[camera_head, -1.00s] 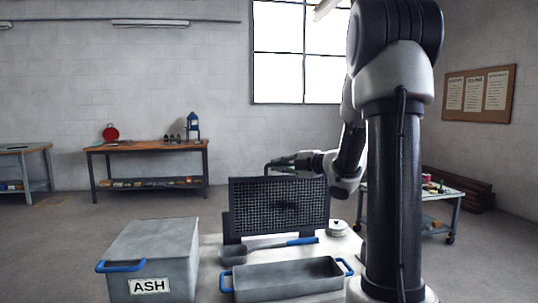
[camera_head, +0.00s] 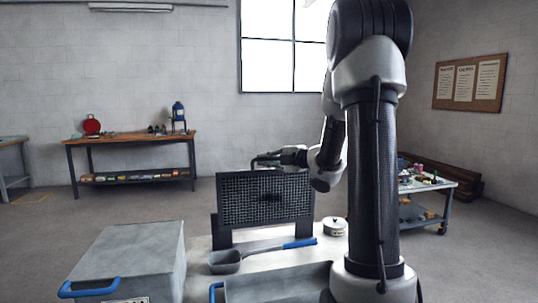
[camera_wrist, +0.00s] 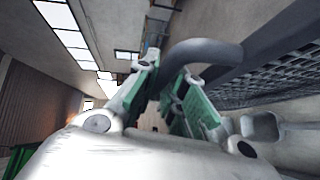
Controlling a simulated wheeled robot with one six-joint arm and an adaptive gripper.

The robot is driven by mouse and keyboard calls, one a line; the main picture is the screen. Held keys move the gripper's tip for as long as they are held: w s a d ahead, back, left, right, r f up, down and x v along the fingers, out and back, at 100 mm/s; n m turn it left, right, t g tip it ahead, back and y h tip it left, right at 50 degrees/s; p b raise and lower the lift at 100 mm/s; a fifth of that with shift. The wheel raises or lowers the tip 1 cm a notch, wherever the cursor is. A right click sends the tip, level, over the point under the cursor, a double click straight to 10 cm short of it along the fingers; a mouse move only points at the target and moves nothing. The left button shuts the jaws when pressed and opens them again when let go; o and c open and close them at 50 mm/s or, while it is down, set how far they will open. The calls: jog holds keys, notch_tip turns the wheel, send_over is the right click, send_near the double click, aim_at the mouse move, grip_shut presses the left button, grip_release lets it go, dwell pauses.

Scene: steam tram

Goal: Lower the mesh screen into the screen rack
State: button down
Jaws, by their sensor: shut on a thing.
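The mesh screen (camera_head: 265,198), a dark framed grid, stands upright above the middle of the white table in the head view. Its mesh also shows at the right of the wrist view (camera_wrist: 265,82). My gripper (camera_head: 270,161) is at its top edge, shut on its dark curved handle (camera_wrist: 205,48). The green finger pads are on either side of the handle in the wrist view. The dark screen rack (camera_head: 223,234) shows as posts at the screen's lower left and lower right. The screen hides much of the rack; I cannot tell whether its edges are in the slots.
A grey ladle with a blue handle (camera_head: 297,243) lies in front of the rack. A grey tray (camera_head: 280,280) and a grey lidded bin (camera_head: 128,252) are nearer. A small round pot (camera_head: 334,226) stands to the right. A workbench (camera_head: 135,139) stands by the back wall.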

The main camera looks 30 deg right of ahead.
jog(key=shift+w+f, duration=0.35)
jog(key=shift+f, duration=0.35)
jog(key=w+f, duration=0.1)
jog(key=w+d+f, duration=0.1)
jog(key=f, duration=0.1)
jog(key=shift+w+f, duration=0.2)
jog(key=shift+w, duration=0.05)
jog(key=shift+w+d+f, duration=0.2)
jog(key=shift+w+f, duration=0.35)
jog(key=shift+f, duration=0.35)
jog(key=shift+w+d+f, duration=0.15)
jog(key=shift+w+f, duration=0.4)
jog(key=shift+f, duration=0.3)
jog(key=shift+s, duration=0.25)
jog(key=shift+f, duration=1.45)
jog(key=c, duration=1.5)
grip_release()
jog(key=shift+c, duration=0.2)
jog(key=shift+o, duration=0.6)
jog(key=shift+f, duration=0.15)
